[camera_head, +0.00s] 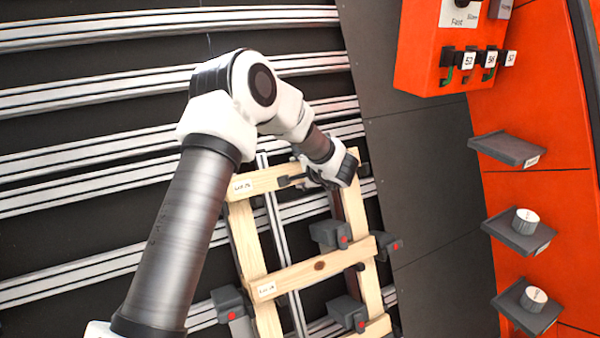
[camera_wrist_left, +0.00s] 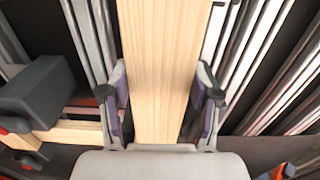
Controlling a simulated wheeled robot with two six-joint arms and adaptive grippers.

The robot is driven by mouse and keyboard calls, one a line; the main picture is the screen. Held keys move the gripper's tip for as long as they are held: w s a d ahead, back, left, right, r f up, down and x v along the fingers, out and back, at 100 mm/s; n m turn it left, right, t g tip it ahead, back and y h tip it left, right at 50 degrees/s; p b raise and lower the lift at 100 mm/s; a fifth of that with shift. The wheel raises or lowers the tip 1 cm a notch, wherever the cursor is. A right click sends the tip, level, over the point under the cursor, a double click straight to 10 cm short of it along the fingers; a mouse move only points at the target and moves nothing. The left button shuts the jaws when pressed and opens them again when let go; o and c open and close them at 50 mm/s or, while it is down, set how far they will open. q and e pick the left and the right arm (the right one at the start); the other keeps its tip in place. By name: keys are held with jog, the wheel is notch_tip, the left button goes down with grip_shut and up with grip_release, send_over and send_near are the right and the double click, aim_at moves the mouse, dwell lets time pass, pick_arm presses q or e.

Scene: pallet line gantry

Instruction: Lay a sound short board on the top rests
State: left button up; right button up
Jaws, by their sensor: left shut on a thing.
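A short pale wooden board (camera_head: 262,181) with a small label at its left end lies across the top of the two upright timbers (camera_head: 246,238). My left gripper (camera_head: 322,176) is shut on this board near its right part. In the left wrist view the board (camera_wrist_left: 163,60) runs between both fingers of the left gripper (camera_wrist_left: 160,108). The visible wood there looks clean. Whether the board touches the top rests cannot be told, as gripper and board hide that spot. My right gripper is not in view.
Below lies another labelled cross board (camera_head: 296,277) with a dark knot. Grey blocks with red dots (camera_head: 330,233) stand along the frame, one also close in the left wrist view (camera_wrist_left: 38,92). Silver rails back it. An orange panel (camera_head: 540,125) with small grey shelves (camera_head: 508,149) stands right.

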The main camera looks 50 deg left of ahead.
pick_arm(q)
jog(key=shift+w+a+f, duration=0.1)
jog(key=shift+a, duration=0.2)
jog(key=shift+d+f, duration=0.15)
jog(key=shift+f, duration=0.1)
dwell(0.4)
jog(key=o, duration=1.4)
jog(key=shift+d, duration=0.1)
jog(key=v, duration=1.2)
